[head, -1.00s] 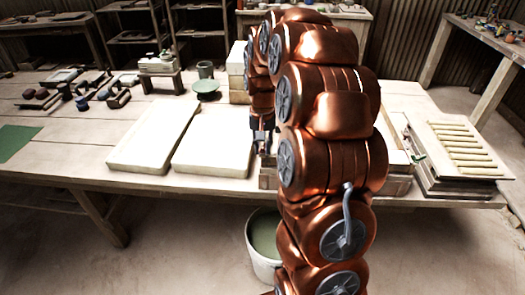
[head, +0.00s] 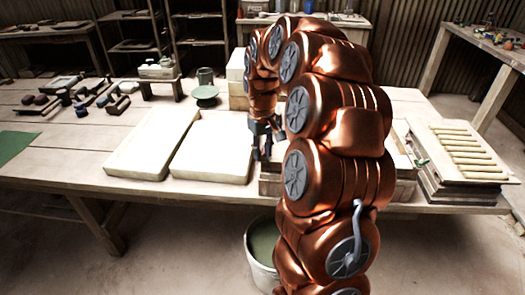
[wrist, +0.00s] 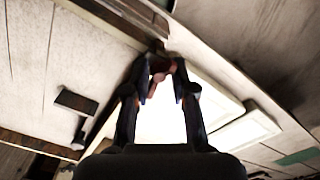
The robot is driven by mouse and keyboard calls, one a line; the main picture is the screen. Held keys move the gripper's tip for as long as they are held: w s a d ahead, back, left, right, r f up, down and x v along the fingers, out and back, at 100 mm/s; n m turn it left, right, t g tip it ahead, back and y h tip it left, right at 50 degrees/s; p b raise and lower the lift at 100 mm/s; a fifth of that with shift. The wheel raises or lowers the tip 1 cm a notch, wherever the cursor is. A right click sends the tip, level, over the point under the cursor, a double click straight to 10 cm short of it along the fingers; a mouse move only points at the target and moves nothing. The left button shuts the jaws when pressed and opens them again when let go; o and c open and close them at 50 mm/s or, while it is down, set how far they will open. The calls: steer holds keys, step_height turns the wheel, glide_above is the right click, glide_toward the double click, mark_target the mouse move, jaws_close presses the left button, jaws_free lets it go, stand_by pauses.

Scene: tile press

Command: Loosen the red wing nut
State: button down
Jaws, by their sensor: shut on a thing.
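The red wing nut (wrist: 159,68) shows in the wrist view as a small dark red piece at the tips of my gripper (wrist: 163,84), between the two dark fingers. My gripper is shut on it. In the head view my gripper (head: 262,150) points down over the left end of a wooden frame (head: 269,186) at the table's front edge. The wing nut cannot be made out there, and my arm hides most of the frame. How far the nut is turned cannot be told.
Two pale slabs (head: 212,147) lie left of my gripper. A board with several yellowish strips (head: 462,150) rests on a stack at the right. A green cup (head: 205,76) and dark hand tools (head: 82,104) are farther back. A bucket (head: 261,250) stands on the floor below.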

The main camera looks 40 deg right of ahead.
mark_target(263, 154)
stand_by(0.3)
steer(key=c, duration=1.1)
jaws_free()
steer(key=shift+r, duration=0.15)
steer(key=shift+r, duration=5.85)
steer(key=shift+a, duration=0.1)
